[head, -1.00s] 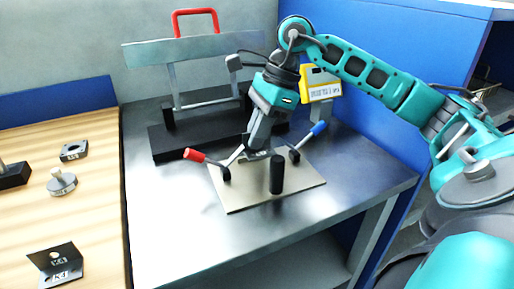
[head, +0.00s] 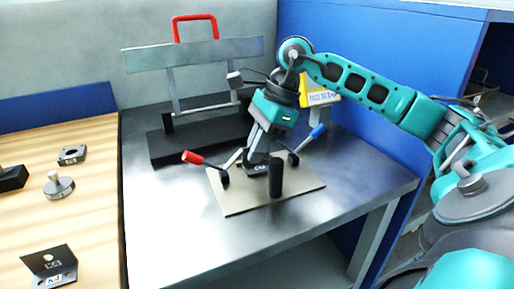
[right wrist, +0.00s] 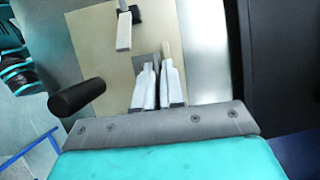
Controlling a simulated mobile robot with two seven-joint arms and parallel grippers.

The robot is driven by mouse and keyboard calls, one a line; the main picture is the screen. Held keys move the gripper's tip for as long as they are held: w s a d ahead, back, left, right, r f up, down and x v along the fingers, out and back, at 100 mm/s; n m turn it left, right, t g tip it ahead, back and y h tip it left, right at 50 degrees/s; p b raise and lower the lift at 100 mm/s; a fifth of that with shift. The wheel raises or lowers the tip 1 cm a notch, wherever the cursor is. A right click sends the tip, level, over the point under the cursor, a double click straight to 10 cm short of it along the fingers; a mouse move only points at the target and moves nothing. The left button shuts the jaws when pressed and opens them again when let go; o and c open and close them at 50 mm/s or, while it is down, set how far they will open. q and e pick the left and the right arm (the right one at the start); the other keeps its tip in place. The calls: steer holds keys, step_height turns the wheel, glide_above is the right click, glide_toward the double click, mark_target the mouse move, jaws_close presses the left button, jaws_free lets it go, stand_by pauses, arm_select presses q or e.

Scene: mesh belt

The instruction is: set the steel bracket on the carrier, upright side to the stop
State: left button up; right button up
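The steel bracket (head: 256,169) is a small dark angled piece with a pale label, low over the beige plate of the carrier (head: 235,203); I cannot tell whether it touches. My right gripper (head: 257,157) points down and appears shut on its upright side. In the right wrist view my two fingers (right wrist: 159,92) stand close together over the plate, with a grey strip of metal (right wrist: 148,62) just beyond them. A black post (head: 276,177) stands on the plate in front of the bracket; it also shows in the wrist view (right wrist: 77,97). My left gripper is out of view.
A black-based frame with a red handle (head: 194,17) stands behind. The wooden surface (head: 95,205) at left holds another angled bracket (head: 50,268), a round knobbed part (head: 58,186) and a block (head: 72,155).

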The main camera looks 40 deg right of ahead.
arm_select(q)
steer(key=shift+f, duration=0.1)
arm_select(e)
steer(key=o, duration=0.5)
steer(key=shift+s+a+f, duration=0.15)
steer(key=shift+s+f, duration=0.05)
steer(key=shift+f, duration=0.65)
steer(key=shift+c, duration=0.2)
steer(key=shift+r, duration=0.3)
arm_select(q)
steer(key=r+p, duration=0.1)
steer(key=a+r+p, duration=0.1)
steer(key=p, duration=0.1)
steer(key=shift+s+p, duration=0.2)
steer(key=shift+p, duration=0.1)
arm_select(e)
steer(key=w+v, duration=0.1)
steer(key=v, duration=1.2)
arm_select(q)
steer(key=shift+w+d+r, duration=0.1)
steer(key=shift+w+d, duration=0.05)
